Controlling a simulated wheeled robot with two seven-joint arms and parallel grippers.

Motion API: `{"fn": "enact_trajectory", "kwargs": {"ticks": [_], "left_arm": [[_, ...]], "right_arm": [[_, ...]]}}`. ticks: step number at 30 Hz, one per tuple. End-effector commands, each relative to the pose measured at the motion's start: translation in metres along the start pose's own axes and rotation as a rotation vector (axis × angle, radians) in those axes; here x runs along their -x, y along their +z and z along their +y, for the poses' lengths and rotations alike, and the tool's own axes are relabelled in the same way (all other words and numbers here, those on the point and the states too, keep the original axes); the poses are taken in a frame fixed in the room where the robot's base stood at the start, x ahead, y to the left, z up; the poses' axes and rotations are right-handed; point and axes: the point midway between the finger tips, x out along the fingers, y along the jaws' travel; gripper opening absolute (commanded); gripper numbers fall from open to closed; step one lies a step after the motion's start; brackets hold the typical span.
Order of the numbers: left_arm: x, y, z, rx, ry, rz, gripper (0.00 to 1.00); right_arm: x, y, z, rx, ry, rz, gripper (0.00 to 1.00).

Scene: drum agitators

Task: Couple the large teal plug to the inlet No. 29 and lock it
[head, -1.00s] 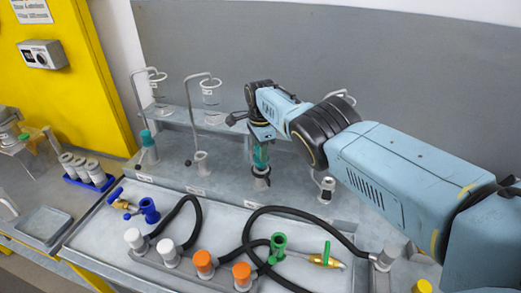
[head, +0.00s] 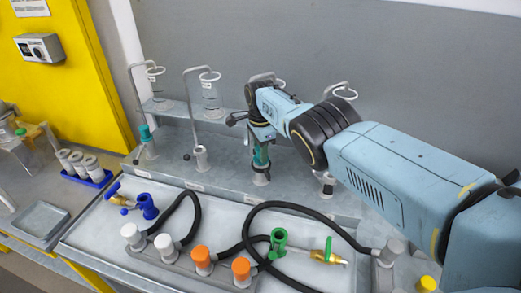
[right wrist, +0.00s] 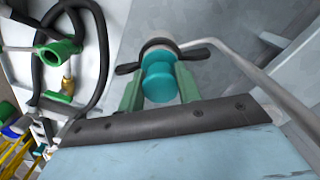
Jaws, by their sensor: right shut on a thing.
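The large teal plug (head: 261,156) stands upright in my right gripper (head: 261,148), at the third inlet from the left (head: 261,179) on the grey rack. The plug's lower end meets the inlet's mouth; how deep it sits I cannot tell. In the right wrist view, the right gripper's green fingers (right wrist: 160,90) are shut on both sides of the teal plug (right wrist: 160,75). Beyond it is the inlet's grey collar (right wrist: 158,44), with dark levers sticking out on both sides. The number labels are too small to read. My left gripper is not in view.
A smaller teal piece (head: 147,134) stands in the leftmost inlet. An open inlet (head: 200,158) stands left of my gripper, another (head: 327,184) right of it. Bent rods with clear cups (head: 210,92) rise behind. Black hoses (head: 253,222) and blue and green fittings (head: 279,240) lie in front.

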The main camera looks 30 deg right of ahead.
Motion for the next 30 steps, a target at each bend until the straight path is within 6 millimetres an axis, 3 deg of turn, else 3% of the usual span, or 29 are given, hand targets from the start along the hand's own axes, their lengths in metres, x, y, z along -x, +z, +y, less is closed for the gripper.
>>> {"fn": "enact_trajectory", "kwargs": {"ticks": [30], "left_arm": [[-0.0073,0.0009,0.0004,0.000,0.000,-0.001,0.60]], "right_arm": [[-0.0071,0.0002,-0.0002,0.000,-0.001,0.000,0.10]]}}
